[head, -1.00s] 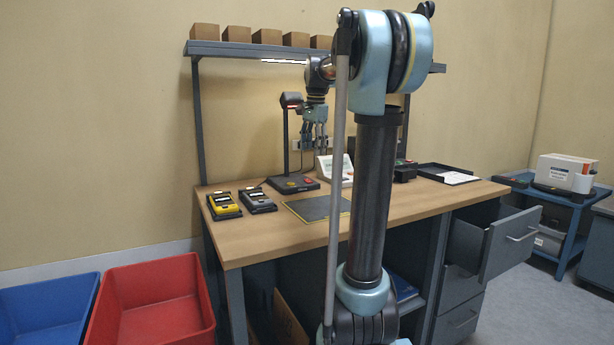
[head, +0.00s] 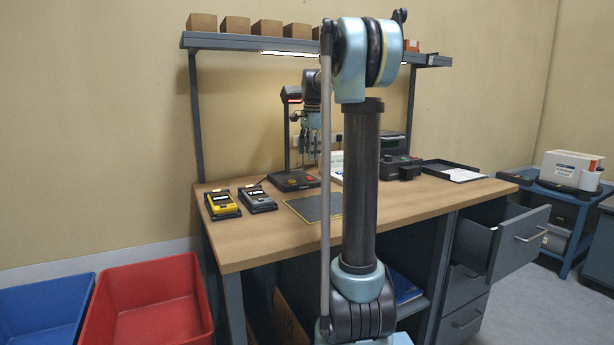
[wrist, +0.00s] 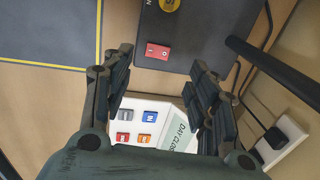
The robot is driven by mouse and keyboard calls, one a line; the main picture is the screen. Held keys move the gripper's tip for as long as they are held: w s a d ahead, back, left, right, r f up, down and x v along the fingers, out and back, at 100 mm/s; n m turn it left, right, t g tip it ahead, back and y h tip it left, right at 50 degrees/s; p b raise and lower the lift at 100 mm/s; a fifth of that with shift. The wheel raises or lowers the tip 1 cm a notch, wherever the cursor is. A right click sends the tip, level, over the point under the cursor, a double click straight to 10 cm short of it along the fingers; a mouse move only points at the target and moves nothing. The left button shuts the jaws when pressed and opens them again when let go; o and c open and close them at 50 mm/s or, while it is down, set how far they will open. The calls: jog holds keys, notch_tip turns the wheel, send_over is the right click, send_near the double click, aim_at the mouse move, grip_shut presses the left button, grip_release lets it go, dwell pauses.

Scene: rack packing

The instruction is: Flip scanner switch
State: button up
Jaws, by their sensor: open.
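The scanner stand has a dark flat base (head: 296,180) on the workbench, with an upright post and a head above it. In the wrist view its base (wrist: 205,28) fills the top. A red rocker switch (wrist: 157,52) sits on the base near its edge, beside a yellow round mark (wrist: 170,4). My gripper (head: 308,151) hangs fingers down over the bench by the stand. In the wrist view my gripper (wrist: 155,82) has its fingers spread wide and empty. The red switch lies beyond the fingertips, roughly between them, with no visible contact.
The scanner's dark post (wrist: 270,70) and a wall plug (wrist: 278,142) are at right. Yellow (head: 222,205) and grey (head: 257,199) handhelds lie at left. A yellow-edged mat (head: 308,208) lies in front.

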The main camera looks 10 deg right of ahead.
aim_at(308, 178)
jog(key=f, duration=0.6)
jog(key=w+f, duration=0.1)
jog(key=f, duration=0.2)
jog(key=shift+a+f, duration=0.2)
jog(key=shift+c, duration=0.3)
